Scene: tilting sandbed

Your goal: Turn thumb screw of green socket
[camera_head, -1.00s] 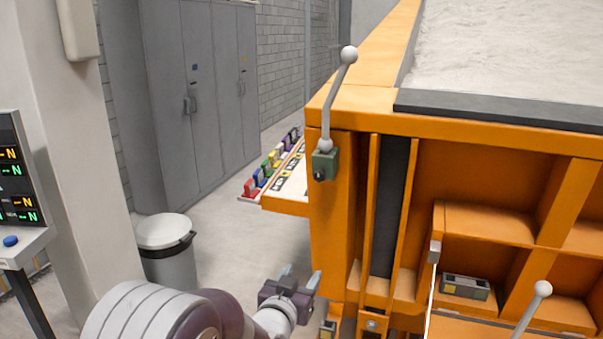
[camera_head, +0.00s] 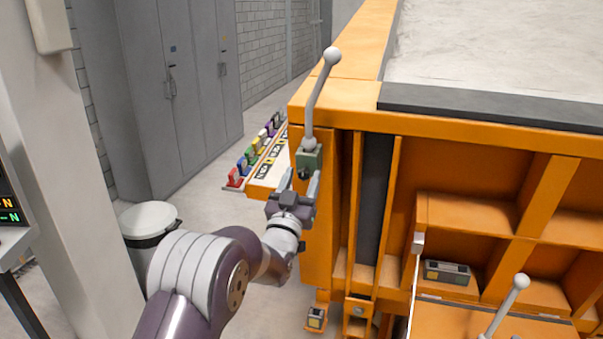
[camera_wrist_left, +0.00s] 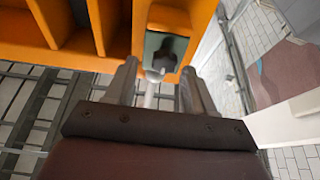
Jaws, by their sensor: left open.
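The green socket (camera_head: 309,160) is fixed to the left corner post of the orange sandbed frame, with a grey ball-ended lever (camera_head: 315,100) standing up out of it. Its dark thumb screw (camera_head: 304,173) is on the front face. My left gripper (camera_head: 301,183) is open just below and in front of the socket, fingers pointing up at it. In the left wrist view the green socket (camera_wrist_left: 154,50) and dark thumb screw (camera_wrist_left: 164,62) show ahead, between and beyond the two open fingers (camera_wrist_left: 157,80). The fingers do not visibly grip anything. My right gripper is out of view.
The orange frame (camera_head: 318,235) stands close to the right of my left gripper. A board with several coloured clamps (camera_head: 265,180) sits behind it. A waste bin (camera_head: 150,222) and grey lockers (camera_head: 165,90) are at left. Another lever (camera_head: 521,281) is at lower right.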

